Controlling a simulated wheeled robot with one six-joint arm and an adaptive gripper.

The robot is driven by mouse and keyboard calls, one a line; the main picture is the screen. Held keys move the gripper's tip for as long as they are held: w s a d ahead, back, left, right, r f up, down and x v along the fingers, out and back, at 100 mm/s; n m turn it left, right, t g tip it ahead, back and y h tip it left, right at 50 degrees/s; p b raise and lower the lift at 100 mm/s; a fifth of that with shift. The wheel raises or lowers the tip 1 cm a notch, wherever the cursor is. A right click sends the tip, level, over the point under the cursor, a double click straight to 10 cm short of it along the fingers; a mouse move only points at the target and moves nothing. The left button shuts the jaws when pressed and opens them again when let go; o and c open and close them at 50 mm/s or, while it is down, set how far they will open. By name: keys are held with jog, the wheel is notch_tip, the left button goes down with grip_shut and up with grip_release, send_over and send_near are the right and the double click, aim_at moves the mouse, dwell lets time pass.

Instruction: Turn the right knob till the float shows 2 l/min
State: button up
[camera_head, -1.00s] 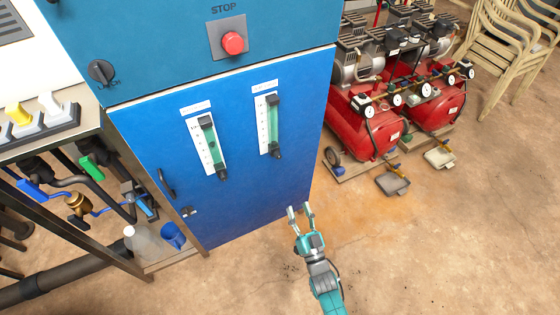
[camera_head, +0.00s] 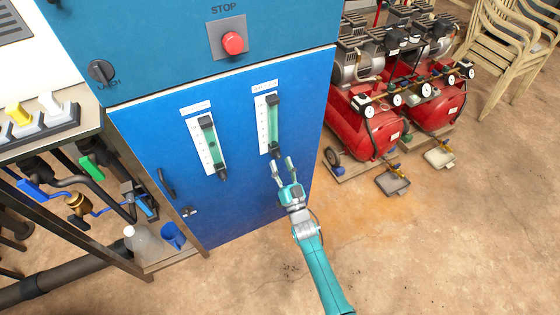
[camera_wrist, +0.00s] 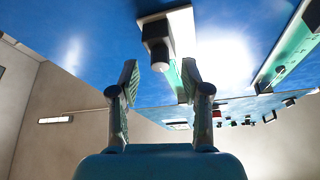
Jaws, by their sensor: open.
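Two flowmeters with green tubes and white scales are on the blue cabinet door. The right flowmeter (camera_head: 271,122) has a dark knob (camera_head: 276,154) at its lower end. In the wrist view a dark knob (camera_wrist: 156,38) shows ahead of the fingers, with a green tube behind it. My gripper (camera_head: 282,164) is open and empty, just below the right knob and apart from it. In the wrist view my gripper (camera_wrist: 160,78) has its fingers spread on either side of the knob's line. The float and its reading are too small to tell.
The left flowmeter (camera_head: 210,146) with its own knob is beside it on the door. A red stop button (camera_head: 232,43) is above. Red compressors (camera_head: 375,125) stand at the right. The floor in front of the door is clear.

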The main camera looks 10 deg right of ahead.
jog(key=shift+x, duration=0.9)
grip_shut()
jog(key=shift+n, duration=0.5)
jog(key=n+y, duration=0.2)
jog(key=n, duration=0.1)
jog(key=n+g+y, duration=0.1)
jog(key=n+y, duration=0.1)
jog(key=n, duration=0.2)
jog(key=shift+d, duration=0.2)
jog(key=n+g+y, duration=0.1)
jog(key=n, duration=0.2)
jog(key=n+g+y, duration=0.1)
jog(key=n+y, duration=0.1)
jog(key=n, duration=0.2)
jog(key=shift+d, duration=0.1)
jog(key=shift+n+g, duration=0.3)
